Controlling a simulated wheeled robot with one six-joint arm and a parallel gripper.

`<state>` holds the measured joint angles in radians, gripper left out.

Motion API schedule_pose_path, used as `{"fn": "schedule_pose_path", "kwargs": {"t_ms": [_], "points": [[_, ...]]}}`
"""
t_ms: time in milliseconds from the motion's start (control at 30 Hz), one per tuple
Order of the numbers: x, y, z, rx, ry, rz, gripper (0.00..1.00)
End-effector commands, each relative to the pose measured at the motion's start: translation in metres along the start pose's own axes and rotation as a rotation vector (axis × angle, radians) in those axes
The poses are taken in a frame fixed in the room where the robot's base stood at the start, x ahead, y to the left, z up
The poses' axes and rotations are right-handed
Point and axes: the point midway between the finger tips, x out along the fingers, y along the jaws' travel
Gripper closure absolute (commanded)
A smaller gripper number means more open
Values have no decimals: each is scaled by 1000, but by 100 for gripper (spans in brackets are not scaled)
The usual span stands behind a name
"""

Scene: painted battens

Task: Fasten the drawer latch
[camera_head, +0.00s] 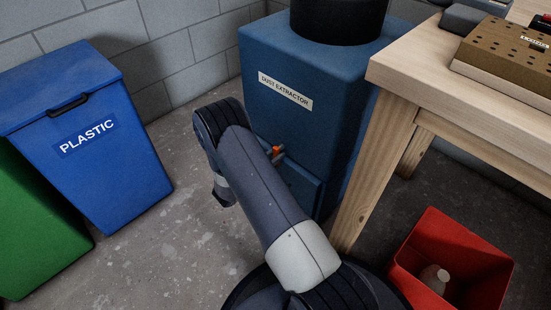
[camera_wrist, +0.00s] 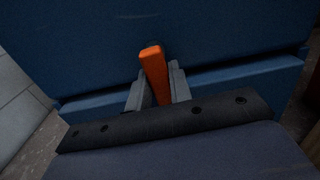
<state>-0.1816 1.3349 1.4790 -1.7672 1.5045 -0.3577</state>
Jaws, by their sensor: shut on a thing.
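The drawer latch has an orange lever (camera_wrist: 154,72) on the front of the blue dust extractor (camera_head: 330,100). In the wrist view the lever stands nearly upright, leaning slightly left at its top. My gripper (camera_wrist: 158,88) is shut on the lever, with a grey finger on each side of it. In the head view a small part of the orange lever (camera_head: 276,149) shows beside my arm. The blue drawer (camera_head: 303,187) is low on the extractor's front, partly hidden by my arm. I cannot tell whether the latch is engaged.
A wooden workbench (camera_head: 415,75) stands to the right, its leg close to the extractor. A red bin (camera_head: 490,262) with a bottle is below it. A blue PLASTIC bin (camera_head: 120,170) and a green bin (camera_head: 30,220) stand at left. Bare floor lies between bins and extractor.

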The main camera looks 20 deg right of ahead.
Motion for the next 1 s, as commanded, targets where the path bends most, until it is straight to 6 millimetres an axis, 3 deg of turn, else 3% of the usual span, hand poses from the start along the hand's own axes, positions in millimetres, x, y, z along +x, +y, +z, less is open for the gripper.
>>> {"fn": "schedule_pose_path", "kwargs": {"t_ms": [600, 633, 867, 1000], "points": [[0, 2, 0, 55, 0, 1, 100], [0, 2, 0, 55, 0, 1, 78], [0, 1, 0, 53, 0, 1, 60], [0, 1, 0, 53, 0, 0, 58]]}}
